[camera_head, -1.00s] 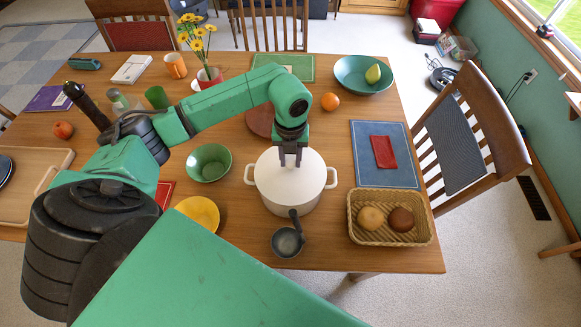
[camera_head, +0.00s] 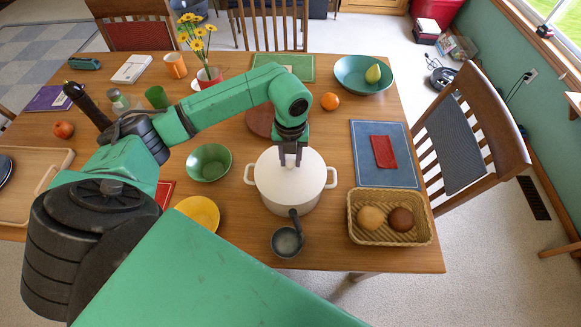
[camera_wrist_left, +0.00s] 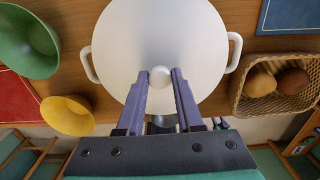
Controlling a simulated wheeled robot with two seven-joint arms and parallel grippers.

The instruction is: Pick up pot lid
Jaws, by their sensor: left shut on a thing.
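The white pot lid (camera_head: 292,182) sits on the white pot (camera_head: 290,207), which has a loop handle on each side. My left gripper (camera_head: 290,162) comes down from above onto the lid's round knob. In the left wrist view the lid (camera_wrist_left: 160,35) fills the upper middle, and my left gripper (camera_wrist_left: 161,73) has its two fingers on either side of the pale knob (camera_wrist_left: 160,77), shut on it. The lid appears level and resting on the pot. My right gripper is not in view.
A wicker basket (camera_head: 352,228) with bread is to the right, and a green bowl (camera_head: 209,163) and yellow bowl (camera_head: 199,211) are to the left. A blue mat (camera_head: 368,170) lies right of the pot.

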